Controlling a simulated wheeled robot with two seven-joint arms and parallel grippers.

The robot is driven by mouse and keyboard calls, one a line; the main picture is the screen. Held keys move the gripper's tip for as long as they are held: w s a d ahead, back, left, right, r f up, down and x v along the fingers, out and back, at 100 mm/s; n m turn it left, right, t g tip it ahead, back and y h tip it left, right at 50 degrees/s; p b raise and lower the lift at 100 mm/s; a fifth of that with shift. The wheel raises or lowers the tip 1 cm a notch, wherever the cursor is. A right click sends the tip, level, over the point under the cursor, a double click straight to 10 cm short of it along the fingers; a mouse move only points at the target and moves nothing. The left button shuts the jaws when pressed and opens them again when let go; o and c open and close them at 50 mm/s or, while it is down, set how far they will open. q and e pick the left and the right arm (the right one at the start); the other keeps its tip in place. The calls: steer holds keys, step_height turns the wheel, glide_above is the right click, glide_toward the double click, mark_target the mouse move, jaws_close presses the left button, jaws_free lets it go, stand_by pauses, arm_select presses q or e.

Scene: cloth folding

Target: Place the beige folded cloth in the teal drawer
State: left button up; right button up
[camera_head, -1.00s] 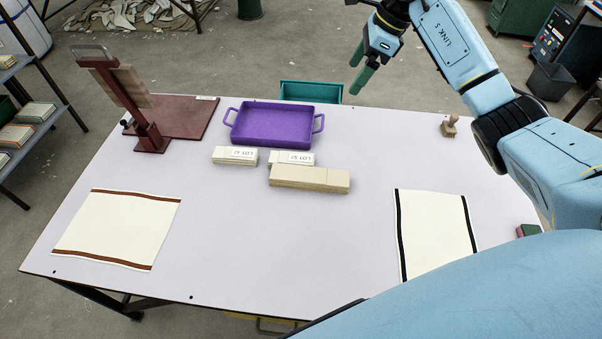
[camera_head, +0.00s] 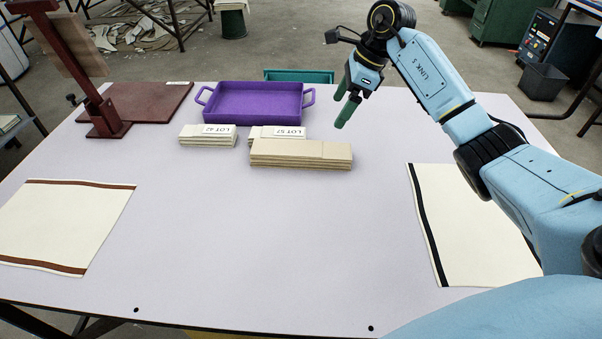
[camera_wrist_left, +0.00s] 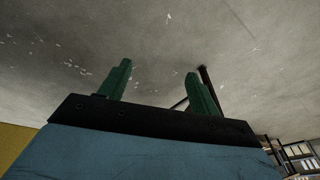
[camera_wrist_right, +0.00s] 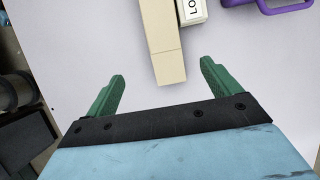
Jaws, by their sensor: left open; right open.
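The beige folded cloth (camera_head: 300,154) lies flat on the table in front of two labelled stacks. It also shows in the right wrist view (camera_wrist_right: 161,40), its end just beyond the fingertips. My right gripper (camera_head: 345,103) is open and empty, above the table to the right of the cloth and apart from it. The teal drawer (camera_head: 299,75) shows only as a strip behind the table's far edge; its inside is hidden.
A purple tray (camera_head: 253,101) stands behind the labelled stacks (camera_head: 208,135). A dark red stand (camera_head: 106,115) is at the back left. Striped cloths lie at left (camera_head: 66,225) and right (camera_head: 468,225). The table's middle front is clear.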

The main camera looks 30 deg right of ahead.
step_height(320, 180, down, 2)
steer(key=b, duration=0.3)
glide_above(318, 148)
steer(key=s+d, duration=0.2)
steer(key=f, duration=0.6)
steer(key=shift+w+a+f, duration=0.15)
steer(key=shift+a+f, duration=0.05)
steer(key=shift+a, duration=0.05)
steer(key=shift+d+b+x, duration=0.15)
steer(key=shift+b+x, duration=0.45)
steer(key=shift+x, duration=1)
steer(key=shift+d+b+x, duration=0.15)
steer(key=shift+b+x, duration=0.45)
steer(key=shift+x, duration=1.05)
arm_select(q)
steer(key=d+r+t+h, duration=0.1)
steer(key=d+r, duration=0.2)
steer(key=r, duration=0.8)
steer(key=shift+d, duration=0.35)
arm_select(e)
steer(key=shift+w, duration=0.2)
arm_select(q)
steer(key=shift+r, duration=0.1)
arm_select(e)
steer(key=c, duration=1.3)
steer(key=shift+r, duration=0.1)
